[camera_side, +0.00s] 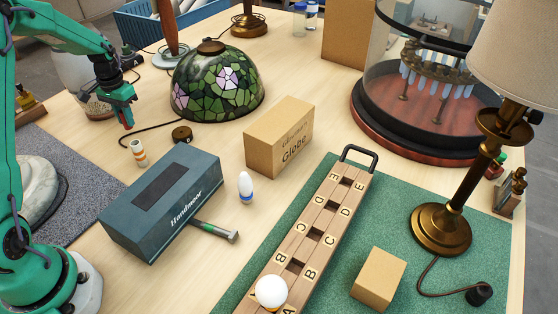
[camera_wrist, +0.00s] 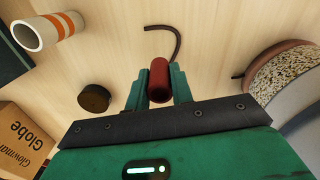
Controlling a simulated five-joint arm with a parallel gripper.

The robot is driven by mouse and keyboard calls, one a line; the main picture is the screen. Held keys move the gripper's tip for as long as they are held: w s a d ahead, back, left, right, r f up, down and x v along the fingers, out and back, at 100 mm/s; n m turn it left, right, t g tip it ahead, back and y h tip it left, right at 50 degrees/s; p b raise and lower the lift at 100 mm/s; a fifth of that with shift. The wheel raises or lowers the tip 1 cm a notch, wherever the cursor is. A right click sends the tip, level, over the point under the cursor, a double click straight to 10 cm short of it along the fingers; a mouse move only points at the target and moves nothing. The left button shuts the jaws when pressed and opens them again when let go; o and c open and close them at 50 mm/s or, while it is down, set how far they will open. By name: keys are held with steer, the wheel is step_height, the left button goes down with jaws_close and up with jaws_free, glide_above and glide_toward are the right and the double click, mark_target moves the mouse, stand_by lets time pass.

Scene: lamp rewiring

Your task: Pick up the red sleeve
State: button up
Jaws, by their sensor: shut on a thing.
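The red sleeve (camera_wrist: 159,76) is a small dark red tube. In the wrist view it sits between the two fingers of my gripper (camera_wrist: 158,90), which is shut on it. In the side view my gripper (camera_side: 122,97) points down at the upper left, left of the stained-glass shade. The red sleeve (camera_side: 127,118) shows as a thin red piece at its fingertips. It looks to be above the wooden table, but I cannot tell how high.
A white sleeve with orange bands (camera_side: 138,153) and a dark round roll (camera_side: 182,134) stand nearby. A dark cord (camera_side: 150,129) curves beside the stained-glass shade (camera_side: 218,85). The blue-grey Handmoor box (camera_side: 160,200) and cardboard Globe box (camera_side: 279,137) stand nearer the camera.

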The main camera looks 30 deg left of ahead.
steer(key=d+r, duration=0.7)
steer(key=d, duration=0.4)
steer(key=shift+w+d, duration=0.2)
steer(key=shift+d, duration=0.15)
